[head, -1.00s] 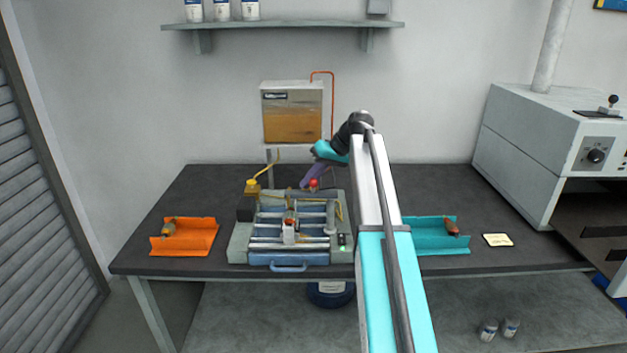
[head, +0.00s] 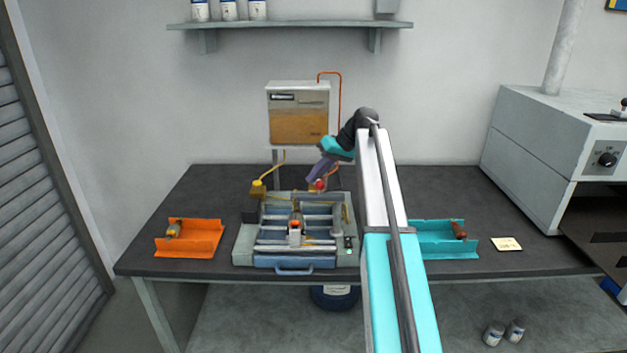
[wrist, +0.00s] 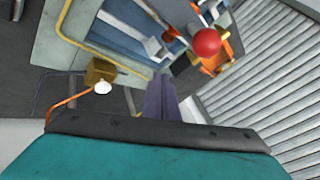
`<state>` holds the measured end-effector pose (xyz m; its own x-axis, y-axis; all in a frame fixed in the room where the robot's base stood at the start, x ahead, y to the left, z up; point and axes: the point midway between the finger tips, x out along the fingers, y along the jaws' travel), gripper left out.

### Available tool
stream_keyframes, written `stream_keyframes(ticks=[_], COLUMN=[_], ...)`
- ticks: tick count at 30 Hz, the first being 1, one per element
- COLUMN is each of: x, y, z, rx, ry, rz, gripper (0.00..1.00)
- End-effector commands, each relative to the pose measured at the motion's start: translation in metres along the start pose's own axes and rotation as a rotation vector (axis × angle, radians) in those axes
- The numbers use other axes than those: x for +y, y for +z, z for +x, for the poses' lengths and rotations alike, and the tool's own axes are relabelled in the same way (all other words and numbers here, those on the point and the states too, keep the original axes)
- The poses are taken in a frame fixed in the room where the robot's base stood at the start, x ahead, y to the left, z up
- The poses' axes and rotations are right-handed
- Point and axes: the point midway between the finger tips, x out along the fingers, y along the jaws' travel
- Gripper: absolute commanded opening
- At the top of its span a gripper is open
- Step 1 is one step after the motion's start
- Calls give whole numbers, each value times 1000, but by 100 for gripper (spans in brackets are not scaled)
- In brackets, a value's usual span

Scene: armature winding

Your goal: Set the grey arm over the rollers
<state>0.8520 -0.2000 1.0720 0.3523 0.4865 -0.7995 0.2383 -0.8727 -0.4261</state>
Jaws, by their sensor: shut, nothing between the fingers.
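A blue-grey winding machine (head: 350,245) stands on the dark bench, with several pale rollers (head: 318,217) across its bed. A light grey piece (head: 295,239) with an orange-red top stands at the front middle of the rollers. I cannot tell for sure whether it is the grey arm. My gripper (head: 312,178) is above the machine's back edge, its purple fingers shut and empty. The fingers also show in the wrist view (wrist: 160,98), apart from a pale grey bar (wrist: 150,43) and a red ball knob (wrist: 207,42).
An orange tray (head: 200,250) is at the left and a teal tray (head: 425,250) at the right, each with a small part. A wooden-fronted box (head: 298,124) hangs behind. A large grey oven (head: 540,150) fills the right.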

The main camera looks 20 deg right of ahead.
Motion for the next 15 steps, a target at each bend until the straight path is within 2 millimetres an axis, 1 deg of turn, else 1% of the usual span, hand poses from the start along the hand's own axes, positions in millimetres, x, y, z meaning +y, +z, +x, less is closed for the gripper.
stream_keyframes(ticks=[3, 15], x=[5, 14], y=[-11, -38], z=[-14, -51], rx=[3, 2], ry=[2, 1], rz=[-1, 0], gripper=[0, 0])
